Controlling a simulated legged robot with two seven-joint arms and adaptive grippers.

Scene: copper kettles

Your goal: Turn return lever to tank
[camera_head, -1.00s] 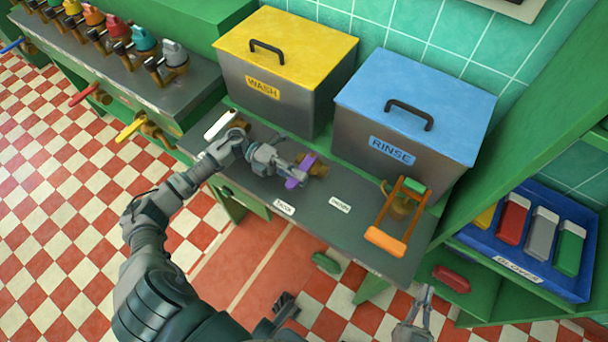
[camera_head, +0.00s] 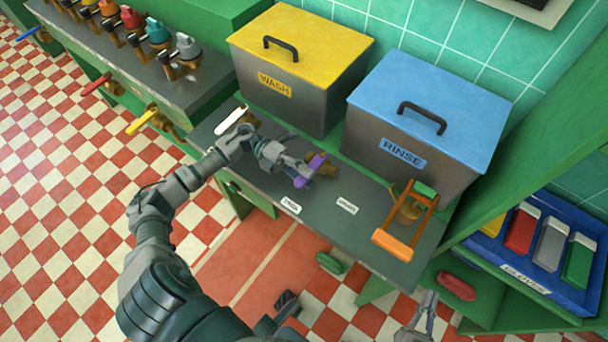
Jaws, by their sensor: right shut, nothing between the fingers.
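The purple lever (camera_head: 316,161) sits on a brass valve (camera_head: 328,170) on the grey counter, in front of the yellow-lidded WASH tank (camera_head: 290,90). It slants from the valve toward the lower left. Two small white labels, a left one (camera_head: 290,206) and a right one (camera_head: 346,206), lie in front of it, too small to read surely. My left gripper (camera_head: 300,171) is at the lever, its fingers overlapping it; whether they are closed on it is unclear. My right gripper (camera_head: 429,307) is shut and empty at the bottom, apart from the counter.
The blue-lidded RINSE tank (camera_head: 425,115) stands right of WASH. An orange-handled frame (camera_head: 405,222) stands on the counter's right part. A white lever (camera_head: 231,119) is left of my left gripper. A blue tray (camera_head: 520,275) with coloured blocks is at right.

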